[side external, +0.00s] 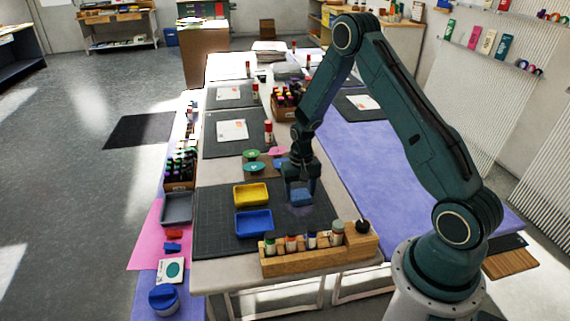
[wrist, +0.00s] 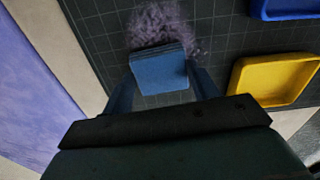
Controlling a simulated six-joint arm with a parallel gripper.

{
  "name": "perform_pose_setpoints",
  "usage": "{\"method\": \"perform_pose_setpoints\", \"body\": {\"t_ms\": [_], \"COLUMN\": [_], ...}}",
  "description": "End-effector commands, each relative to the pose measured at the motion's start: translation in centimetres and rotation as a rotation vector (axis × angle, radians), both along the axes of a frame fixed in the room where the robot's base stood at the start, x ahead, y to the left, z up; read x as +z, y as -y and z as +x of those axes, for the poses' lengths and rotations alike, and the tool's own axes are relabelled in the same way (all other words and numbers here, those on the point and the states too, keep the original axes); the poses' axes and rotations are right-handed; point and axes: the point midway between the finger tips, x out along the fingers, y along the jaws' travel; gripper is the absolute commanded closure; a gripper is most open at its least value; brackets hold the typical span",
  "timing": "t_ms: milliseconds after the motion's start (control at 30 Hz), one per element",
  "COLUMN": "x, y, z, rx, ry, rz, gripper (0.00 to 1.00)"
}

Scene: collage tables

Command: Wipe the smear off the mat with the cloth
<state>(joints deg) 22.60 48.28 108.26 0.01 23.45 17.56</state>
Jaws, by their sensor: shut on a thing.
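A folded blue cloth (wrist: 160,72) is between the fingers of my gripper (wrist: 160,88), which is shut on it. In the side external view the cloth (side external: 301,197) is low over the right part of the dark gridded mat (side external: 215,205), below my gripper (side external: 300,184). I cannot tell whether it touches the mat. A purplish-grey smear (wrist: 158,26) shows on the mat in the wrist view, just beyond the cloth's far edge. The cloth may hide part of it. In the side external view the smear is mostly hidden around the cloth.
A yellow tray (side external: 252,194) and a blue tray (side external: 253,223) stand on the mat left of my gripper. A wooden rack (side external: 315,262) with several bottles runs along the table's front edge.

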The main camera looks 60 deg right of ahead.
Motion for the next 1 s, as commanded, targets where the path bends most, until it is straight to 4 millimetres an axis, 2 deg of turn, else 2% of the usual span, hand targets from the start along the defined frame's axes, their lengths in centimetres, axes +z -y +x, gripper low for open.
{"method": "perform_pose_setpoints", "body": {"t_ms": [567, 1000], "x": [-0.2, 0.0], "y": [-1.3, -2.6], "z": [1.0, -0.3], "rx": [0.001, 0.001], "ry": [0.000, -0.002], "rz": [0.001, 0.001], "gripper": [0.63, 0.63]}}
